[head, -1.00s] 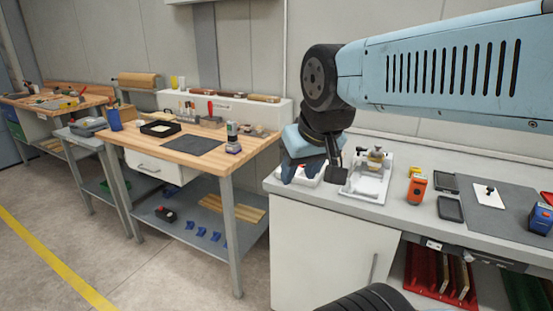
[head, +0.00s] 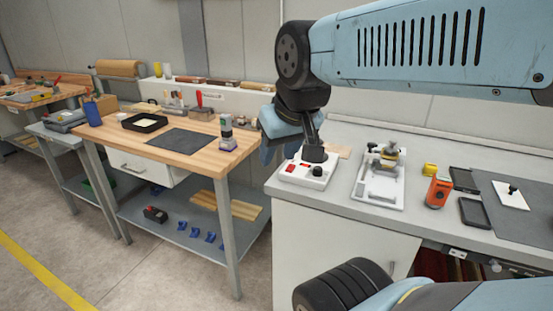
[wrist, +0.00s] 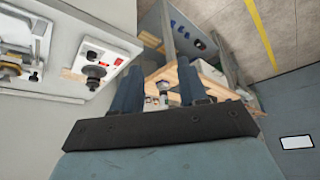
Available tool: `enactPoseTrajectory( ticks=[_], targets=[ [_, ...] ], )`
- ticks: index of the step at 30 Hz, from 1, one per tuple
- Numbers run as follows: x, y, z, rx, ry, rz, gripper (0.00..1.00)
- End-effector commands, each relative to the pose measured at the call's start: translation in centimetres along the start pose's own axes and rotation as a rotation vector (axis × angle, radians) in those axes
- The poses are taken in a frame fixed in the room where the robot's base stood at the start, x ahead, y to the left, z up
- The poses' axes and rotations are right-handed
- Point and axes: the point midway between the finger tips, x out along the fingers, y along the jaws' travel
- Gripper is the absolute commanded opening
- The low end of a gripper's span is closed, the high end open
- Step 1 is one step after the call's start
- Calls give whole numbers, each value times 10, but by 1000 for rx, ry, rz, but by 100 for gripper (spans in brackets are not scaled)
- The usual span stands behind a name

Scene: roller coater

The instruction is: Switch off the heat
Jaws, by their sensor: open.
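A white control box (head: 302,175) sits on the left end of the grey-white counter. It has red switches (head: 291,168) and a black knob (head: 317,171) on top.
A white tray with a metal device (head: 380,190) stands right of the box. A wooden workbench (head: 190,145) stands left, across a gap.

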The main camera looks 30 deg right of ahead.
Motion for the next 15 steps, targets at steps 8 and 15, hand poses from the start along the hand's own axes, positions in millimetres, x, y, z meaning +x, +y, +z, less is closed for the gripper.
enactPoseTrajectory(
  ticks=[8,15],
  targets=[
    [0,0,-1,2,-1,0,50],
    [7,7,-26,87,-52,-2,51]
  ],
)
